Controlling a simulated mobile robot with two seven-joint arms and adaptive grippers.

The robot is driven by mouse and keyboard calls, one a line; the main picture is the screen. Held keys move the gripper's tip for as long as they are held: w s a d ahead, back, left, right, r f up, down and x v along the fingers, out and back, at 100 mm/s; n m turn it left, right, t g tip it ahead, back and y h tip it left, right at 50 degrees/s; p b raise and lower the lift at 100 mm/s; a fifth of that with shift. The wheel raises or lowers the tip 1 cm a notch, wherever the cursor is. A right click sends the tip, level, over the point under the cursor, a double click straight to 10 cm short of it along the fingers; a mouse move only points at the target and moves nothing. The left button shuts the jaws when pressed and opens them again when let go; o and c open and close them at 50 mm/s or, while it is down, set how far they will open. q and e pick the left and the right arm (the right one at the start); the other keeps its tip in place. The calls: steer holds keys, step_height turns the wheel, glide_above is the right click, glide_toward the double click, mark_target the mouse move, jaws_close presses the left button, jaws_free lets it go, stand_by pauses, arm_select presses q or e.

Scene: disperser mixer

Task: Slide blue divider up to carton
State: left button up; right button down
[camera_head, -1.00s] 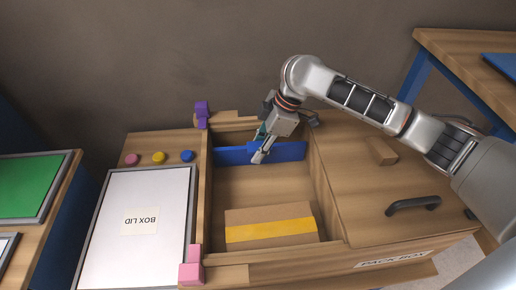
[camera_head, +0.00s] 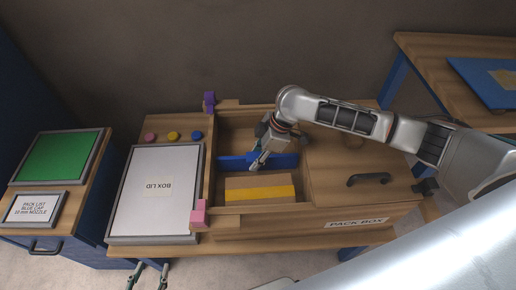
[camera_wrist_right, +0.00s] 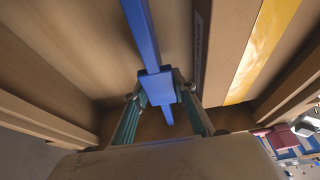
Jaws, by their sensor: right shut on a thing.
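The blue divider (camera_head: 287,160) stands across the open box compartment, on the far side of the carton (camera_head: 245,183), which is brown with yellow tape. A narrow gap shows between them; the carton also shows at the right of the wrist view (camera_wrist_right: 228,50). My right gripper (camera_head: 257,164) is shut on the blue grip block (camera_wrist_right: 158,87) at the divider's middle, one finger on each side of it. My arm and gripper hide part of the divider. My left gripper (camera_head: 148,276) is at the bottom edge of the head view, empty, its teal fingertips apart, in front of the box.
The white box lid (camera_head: 155,205) lies left of the compartment. Pink (camera_head: 198,212) and purple (camera_head: 209,100) blocks stand at its left corners. A closed wooden cover with a black handle (camera_head: 368,179) is on the right. The compartment floor behind the divider is clear.

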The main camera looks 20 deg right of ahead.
steer(key=shift+s+a+f, duration=0.1)
steer(key=shift+s+a, duration=0.05)
steer(key=shift+s, duration=0.25)
steer(key=c, duration=1.6)
jaws_free()
steer(key=shift+w+r, duration=0.1)
steer(key=shift+r, duration=0.15)
steer(key=v, duration=1.1)
steer(key=shift+d+r, duration=0.25)
